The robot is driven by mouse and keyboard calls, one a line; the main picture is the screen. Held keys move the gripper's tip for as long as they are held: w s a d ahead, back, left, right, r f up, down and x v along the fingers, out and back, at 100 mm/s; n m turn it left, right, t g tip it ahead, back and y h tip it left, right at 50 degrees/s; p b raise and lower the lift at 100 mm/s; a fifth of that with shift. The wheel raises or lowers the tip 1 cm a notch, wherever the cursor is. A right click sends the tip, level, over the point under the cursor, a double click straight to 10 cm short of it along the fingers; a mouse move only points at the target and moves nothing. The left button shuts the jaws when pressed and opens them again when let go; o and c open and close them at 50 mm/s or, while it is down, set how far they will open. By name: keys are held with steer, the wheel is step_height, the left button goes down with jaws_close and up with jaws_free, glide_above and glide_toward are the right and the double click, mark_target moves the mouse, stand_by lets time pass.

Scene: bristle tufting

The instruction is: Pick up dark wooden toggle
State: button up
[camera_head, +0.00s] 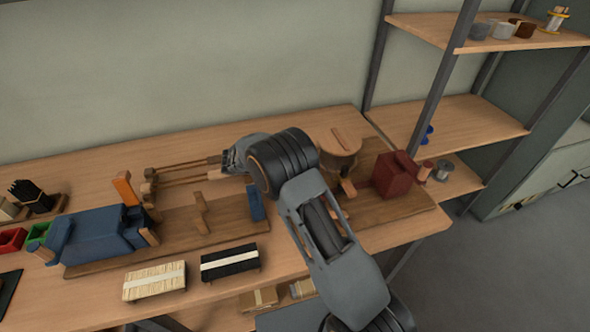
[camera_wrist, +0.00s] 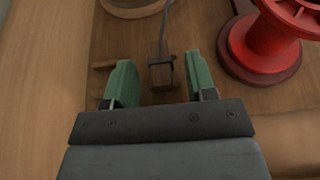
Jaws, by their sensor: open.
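In the wrist view my gripper (camera_wrist: 161,72) is open, with its two green fingers spread apart. A small dark brown piece (camera_wrist: 160,77), which looks like the dark wooden toggle, lies between the fingers near their tips, with a thin dark cord or rod running up from it. The fingers appear apart from it on both sides; the height gap cannot be told.
A red spool (camera_wrist: 268,40) stands close right of the fingers in the wrist view. A round wooden piece (camera_wrist: 132,8) is at the top. In the head view a dark red block (camera_head: 396,174) stands on the board, and a blue clamp-like body (camera_head: 105,235) sits left.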

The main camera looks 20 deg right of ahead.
steer(key=shift+d+f, duration=0.2)
steer(key=shift+d, duration=0.25)
steer(key=shift+c, duration=0.3)
jaws_close()
steer(key=shift+r, duration=0.15)
